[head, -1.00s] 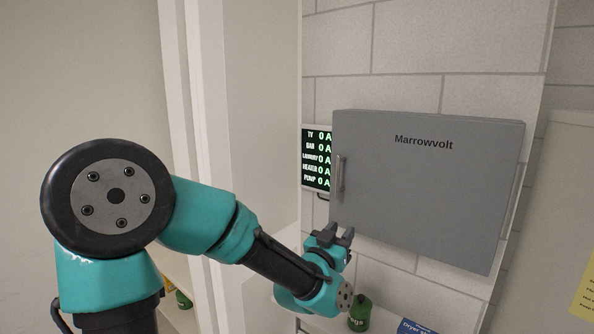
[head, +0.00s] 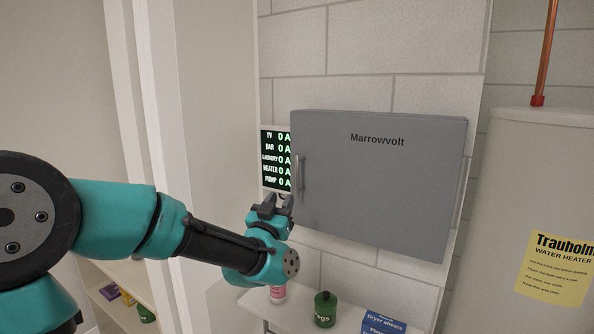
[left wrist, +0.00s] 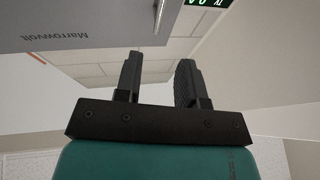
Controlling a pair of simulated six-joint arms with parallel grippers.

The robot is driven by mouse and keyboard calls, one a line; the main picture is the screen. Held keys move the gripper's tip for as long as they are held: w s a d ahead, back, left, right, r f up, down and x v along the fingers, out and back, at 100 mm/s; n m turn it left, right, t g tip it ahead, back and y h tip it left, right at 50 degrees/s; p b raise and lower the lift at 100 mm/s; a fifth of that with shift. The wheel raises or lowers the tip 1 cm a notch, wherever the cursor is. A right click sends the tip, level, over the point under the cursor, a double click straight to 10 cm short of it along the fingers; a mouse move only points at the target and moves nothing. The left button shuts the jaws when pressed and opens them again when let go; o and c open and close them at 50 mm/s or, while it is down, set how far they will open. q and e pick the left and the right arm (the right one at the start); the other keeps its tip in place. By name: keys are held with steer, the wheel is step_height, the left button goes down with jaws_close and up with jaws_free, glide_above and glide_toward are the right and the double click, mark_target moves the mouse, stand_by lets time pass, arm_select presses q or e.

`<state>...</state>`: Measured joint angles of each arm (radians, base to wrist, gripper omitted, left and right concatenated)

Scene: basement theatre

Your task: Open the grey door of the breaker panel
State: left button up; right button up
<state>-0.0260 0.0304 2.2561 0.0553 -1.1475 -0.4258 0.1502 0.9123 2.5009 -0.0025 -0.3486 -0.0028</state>
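The grey door (head: 380,190) of the breaker panel, lettered "Marrowvolt", is shut on the wall. Its upright bar handle (head: 300,178) is near the door's left edge. My left gripper (head: 276,203) is just below and left of the handle, its two fingers apart with nothing between them. In the left wrist view, the door (left wrist: 70,22) fills the top left. The handle (left wrist: 158,14) shows there beyond the gap between the open fingers (left wrist: 158,72), apart from them. My right gripper is in neither view.
A lit display (head: 277,160) with 0 A readings sits left of the door. Below is a shelf (head: 350,323) with a green jar (head: 325,309) and a blue dryer sheets box (head: 383,322). A water heater (head: 525,190) stands right; a white wall edge (head: 215,140) is left.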

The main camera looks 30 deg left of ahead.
mark_target(297, 170)
arm_select(q)
steer(key=x, duration=1.3)
steer(key=shift+w+r, duration=0.1)
steer(key=shift+w, duration=0.1)
steer(key=shift+c, duration=0.4)
jaws_close()
